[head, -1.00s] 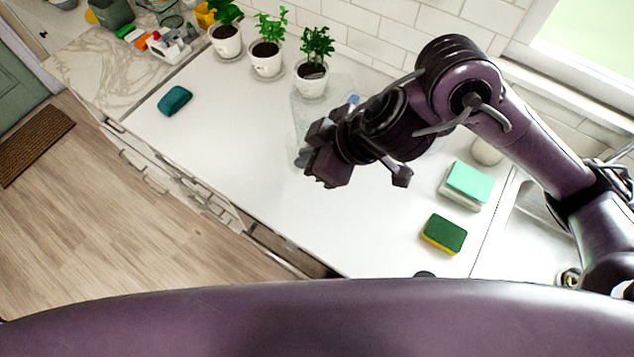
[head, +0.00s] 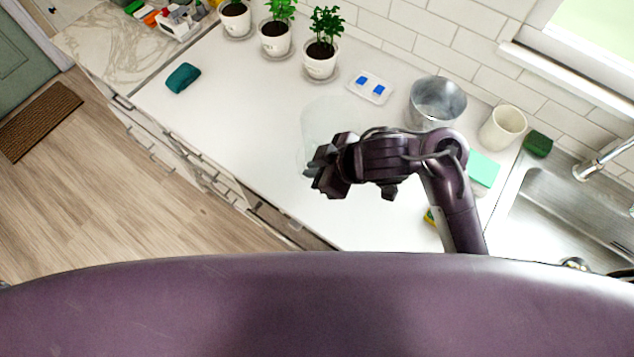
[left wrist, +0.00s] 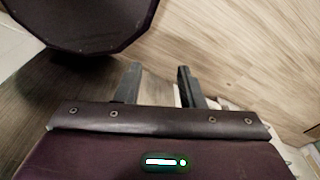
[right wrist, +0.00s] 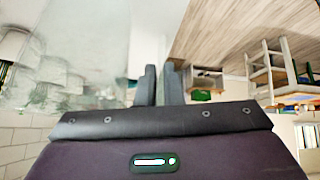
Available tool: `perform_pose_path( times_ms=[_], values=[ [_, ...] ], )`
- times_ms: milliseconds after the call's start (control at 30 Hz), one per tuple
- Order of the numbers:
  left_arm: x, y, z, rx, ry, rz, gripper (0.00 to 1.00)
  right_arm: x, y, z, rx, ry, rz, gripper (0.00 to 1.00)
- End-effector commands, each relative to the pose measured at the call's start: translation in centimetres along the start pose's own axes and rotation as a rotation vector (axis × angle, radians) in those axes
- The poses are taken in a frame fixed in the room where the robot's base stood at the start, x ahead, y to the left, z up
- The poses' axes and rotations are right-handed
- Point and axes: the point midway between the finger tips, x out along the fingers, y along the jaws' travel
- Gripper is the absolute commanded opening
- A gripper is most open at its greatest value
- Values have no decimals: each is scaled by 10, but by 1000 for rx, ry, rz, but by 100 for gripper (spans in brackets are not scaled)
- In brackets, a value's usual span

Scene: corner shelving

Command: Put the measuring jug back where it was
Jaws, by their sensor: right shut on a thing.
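The measuring jug (head: 332,118) is clear and faint in the head view, over the white counter beyond my right gripper. Its glass wall fills the upper left of the right wrist view (right wrist: 85,50). My right gripper (head: 314,172) is shut on the jug at its near side, and its fingers show close together in the right wrist view (right wrist: 159,82). The exact grip spot is hidden, and I cannot tell whether the jug's base touches the counter. My left gripper (left wrist: 160,82) is open and empty, with wooden floor beyond it.
Potted plants (head: 321,58), a white tray with blue pieces (head: 369,87), a metal pot (head: 437,102) and a cream cup (head: 502,127) line the back. A teal cloth (head: 183,77) lies left. The sink (head: 560,215) is right. The counter's left-middle is clear.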

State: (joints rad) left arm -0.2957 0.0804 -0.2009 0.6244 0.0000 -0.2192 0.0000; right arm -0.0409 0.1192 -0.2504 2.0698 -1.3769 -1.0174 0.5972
Motion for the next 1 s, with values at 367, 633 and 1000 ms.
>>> perform_pose_path(
  times_ms=[367,633,1000],
  values=[
    [0,2,10,0,-16,2,35,24,-6,24,6,-13,-12,0],
    [0,1,8,-1,-12,1,35,38,-8,36,6,-15,-11,0],
    [0,1,5,-1,-7,1,35,56,-9,49,3,-12,-7,0]
  ],
)
